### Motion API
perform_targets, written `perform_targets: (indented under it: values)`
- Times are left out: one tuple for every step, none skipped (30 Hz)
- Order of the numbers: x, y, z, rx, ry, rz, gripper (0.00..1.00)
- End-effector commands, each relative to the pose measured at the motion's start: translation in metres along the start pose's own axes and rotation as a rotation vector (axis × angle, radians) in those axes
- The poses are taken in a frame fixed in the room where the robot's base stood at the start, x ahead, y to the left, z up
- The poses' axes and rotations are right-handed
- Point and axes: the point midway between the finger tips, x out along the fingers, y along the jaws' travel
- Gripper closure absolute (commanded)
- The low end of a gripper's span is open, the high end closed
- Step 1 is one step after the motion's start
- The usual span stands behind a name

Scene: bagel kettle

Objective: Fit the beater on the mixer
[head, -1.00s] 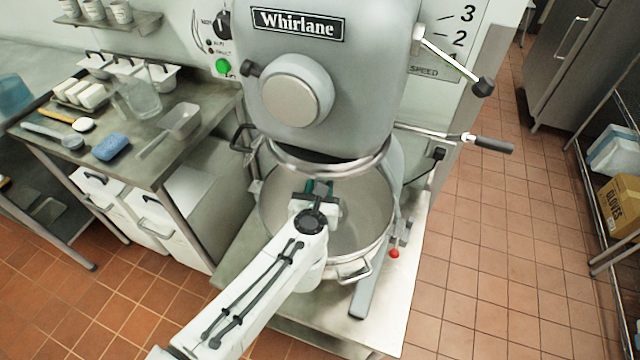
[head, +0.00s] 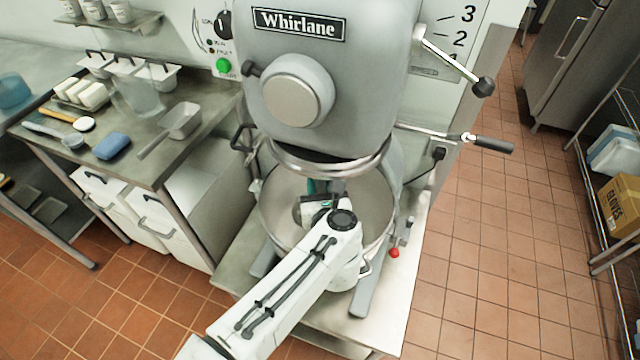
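The mixer (head: 375,80), grey and marked Whirlane, stands in the middle of the head view. Its steel bowl (head: 375,205) sits beneath the mixer head. My gripper (head: 318,190) reaches over the front of the bowl, under the mixer head's ring. A small green part shows at the fingertips; I cannot tell whether it belongs to the gripper or to something held. No beater can be made out. The mixer's shaft and the inside of the bowl below my gripper are hidden by the mixer head and my arm.
A steel table (head: 205,110) at left holds a scoop (head: 180,122), a blue sponge (head: 111,146), a clear jug (head: 143,98) and other tools. A lever with a black grip (head: 493,144) sticks out right of the bowl. Tiled floor at right is open.

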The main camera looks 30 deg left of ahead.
Motion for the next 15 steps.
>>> perform_targets:
  values:
    - [0.0019, -0.0005, 0.016, 0.002, -0.024, -0.004, 1.0]
    - [0.0019, -0.0006, 0.016, 0.002, -0.024, -0.005, 1.0]
    - [0.0019, -0.0007, 0.016, 0.002, -0.024, -0.005, 1.0]
    - [0.0019, -0.0009, 0.0159, 0.002, -0.024, -0.004, 1.0]
    - [0.0019, -0.0013, 0.0159, 0.0, -0.024, 0.001, 1.0]
    - [0.002, -0.0021, 0.0158, -0.003, -0.024, 0.013, 1.0]
    - [0.0021, -0.0026, 0.0156, -0.007, -0.024, 0.029, 1.0]
    - [0.002, -0.0034, 0.0153, -0.013, -0.024, 0.049, 1.0]
    - [0.0017, -0.0036, 0.015, -0.021, -0.023, 0.083, 1.0]
    - [0.0018, -0.0035, 0.0149, -0.027, -0.023, 0.11, 1.0]
    - [0.0021, -0.0038, 0.0152, -0.032, -0.023, 0.137, 1.0]
    - [0.002, -0.0034, 0.0152, -0.04, -0.023, 0.172, 1.0]
    - [0.0015, -0.0034, 0.0146, -0.045, -0.022, 0.196, 1.0]
    - [0.002, -0.0036, 0.0153, -0.05, -0.023, 0.218, 1.0]
    - [0.0022, -0.0026, 0.0158, -0.055, -0.023, 0.243, 1.0]
